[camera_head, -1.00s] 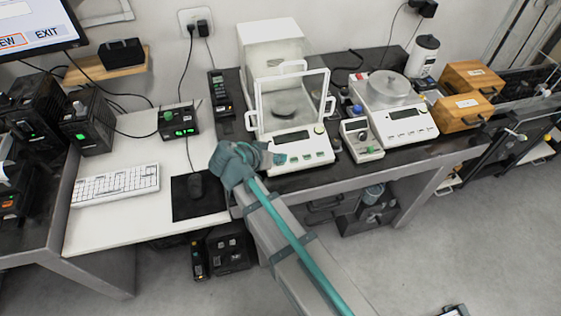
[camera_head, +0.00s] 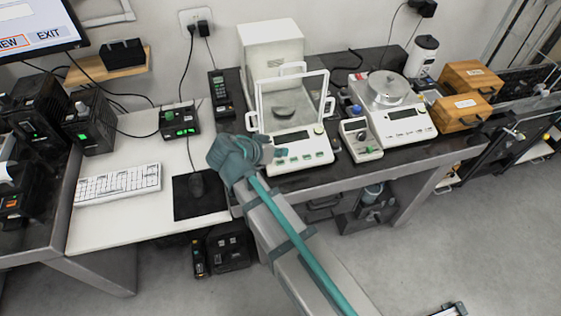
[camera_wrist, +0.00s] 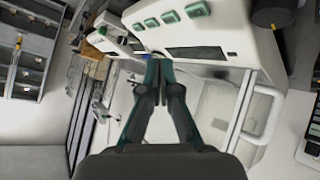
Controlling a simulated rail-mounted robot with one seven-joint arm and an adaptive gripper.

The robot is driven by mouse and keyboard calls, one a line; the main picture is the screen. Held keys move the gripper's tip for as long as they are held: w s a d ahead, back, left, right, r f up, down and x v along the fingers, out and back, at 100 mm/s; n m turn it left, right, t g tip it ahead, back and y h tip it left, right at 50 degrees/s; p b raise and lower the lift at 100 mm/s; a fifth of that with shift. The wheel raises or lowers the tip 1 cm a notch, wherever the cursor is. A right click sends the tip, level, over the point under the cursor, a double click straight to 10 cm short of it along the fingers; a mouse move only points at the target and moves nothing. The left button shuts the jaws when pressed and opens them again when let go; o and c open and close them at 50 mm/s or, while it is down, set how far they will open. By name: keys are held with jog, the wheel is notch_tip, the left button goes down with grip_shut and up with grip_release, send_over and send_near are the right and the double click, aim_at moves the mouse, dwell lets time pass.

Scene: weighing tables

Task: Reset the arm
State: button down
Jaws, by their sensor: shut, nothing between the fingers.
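My gripper (camera_wrist: 159,88) is shut and empty in the wrist view, its two dark fingers together in front of the white analytical balance (camera_wrist: 224,30). In the head view my arm reaches up from the lower right, and its grey-teal end hides most of the gripper at the front left corner of that balance (camera_head: 302,153). The balance has a glass draft shield and a round pan inside. I cannot tell whether the fingers touch its front panel.
A second balance (camera_head: 405,125) with a round pan stands to the right, with a small white device (camera_head: 361,139) between. Wooden boxes (camera_head: 462,112) stand farther right. A keyboard (camera_head: 118,184) and mouse (camera_head: 196,184) lie on the white table to the left.

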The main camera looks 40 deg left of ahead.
dwell(0.3)
jog(key=w+d+f, duration=0.2)
jog(key=d, duration=0.1)
jog(key=w+d+f+g+h, duration=0.1)
jog(key=w+d+f, duration=0.1)
jog(key=d, duration=0.2)
jog(key=w+d+f+g, duration=0.1)
jog(key=w+d+f, duration=0.1)
jog(key=w+d, duration=0.1)
jog(key=shift+w+d+f, duration=0.1)
jog(key=shift+d, duration=0.3)
jog(key=d+f+m+g+y, duration=0.1)
jog(key=d+f+g, duration=0.35)
jog(key=d, duration=0.85)
jog(key=d+f+g+y, duration=0.1)
jog(key=d+f, duration=0.6)
jog(key=d, duration=0.6)
jog(key=d+f+m+g+y, duration=0.15)
jog(key=d+f, duration=0.35)
jog(key=d, duration=0.9)
jog(key=s+f+g, duration=0.3)
jog(key=s+f, duration=0.6)
jog(key=s, duration=0.5)
jog(key=s+f+g, duration=0.4)
jog(key=s+f, duration=0.5)
jog(key=s, duration=0.5)
jog(key=shift+s+a+f+g, duration=0.25)
jog(key=shift+s+a+g, duration=0.05)
jog(key=shift+s+a, duration=0.1)
